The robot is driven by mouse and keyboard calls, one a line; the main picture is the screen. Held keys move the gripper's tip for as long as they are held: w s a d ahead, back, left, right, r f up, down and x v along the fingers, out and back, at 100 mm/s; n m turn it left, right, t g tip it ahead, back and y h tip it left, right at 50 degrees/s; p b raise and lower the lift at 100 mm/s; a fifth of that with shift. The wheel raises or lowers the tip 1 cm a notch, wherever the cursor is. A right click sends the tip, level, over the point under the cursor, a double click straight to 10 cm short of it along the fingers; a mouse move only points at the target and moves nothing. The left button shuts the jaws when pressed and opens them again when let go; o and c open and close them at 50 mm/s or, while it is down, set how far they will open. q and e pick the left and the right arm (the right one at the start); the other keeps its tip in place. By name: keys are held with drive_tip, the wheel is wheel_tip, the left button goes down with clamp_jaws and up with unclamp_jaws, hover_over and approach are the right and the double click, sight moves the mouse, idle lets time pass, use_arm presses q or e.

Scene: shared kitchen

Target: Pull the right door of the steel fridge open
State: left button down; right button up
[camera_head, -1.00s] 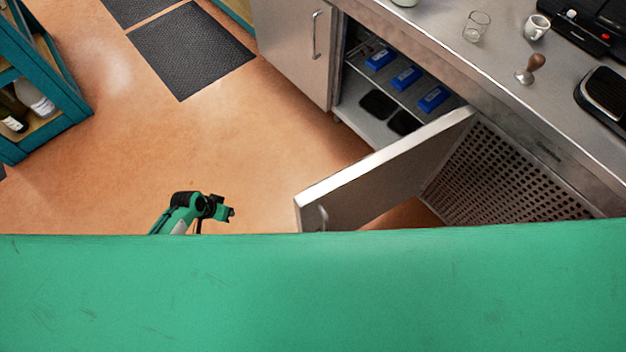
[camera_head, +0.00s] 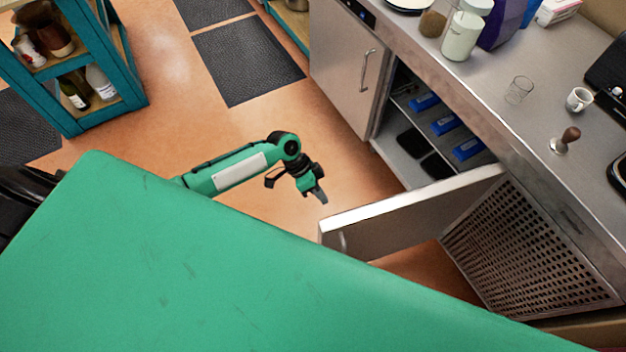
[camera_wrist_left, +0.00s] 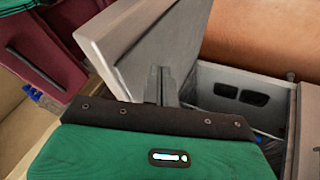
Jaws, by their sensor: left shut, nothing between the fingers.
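The steel fridge's right door (camera_head: 415,213) stands swung well out from the counter front, with the compartment open behind it. Its handle (camera_head: 342,241) shows near the free edge, partly hidden by my green body. My left gripper (camera_head: 319,195) is shut and empty, just beyond the door's free edge in the head view. In the left wrist view, the shut fingers (camera_wrist_left: 161,84) overlap the pale door (camera_wrist_left: 140,45); I cannot tell whether they touch it. The left door (camera_head: 337,65) looks closed. My right gripper is not in view.
Blue packs (camera_head: 445,124) and black trays (camera_head: 412,143) lie inside the fridge. A glass (camera_head: 518,90), a cup (camera_head: 579,99) and a tamper (camera_head: 565,141) stand on the counter (camera_head: 480,75). A teal shelf (camera_head: 125,60) stands at left. The floor (camera_head: 185,105) between is clear.

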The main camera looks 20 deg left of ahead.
use_arm(q)
drive_tip(key=s+d+p, duration=0.1)
drive_tip(key=s+d+f+p, duration=0.1)
drive_tip(key=s+d, duration=0.1)
drive_tip(key=shift+s+d+f, duration=0.1)
drive_tip(key=shift+d+f, duration=0.1)
drive_tip(key=shift+d, duration=0.1)
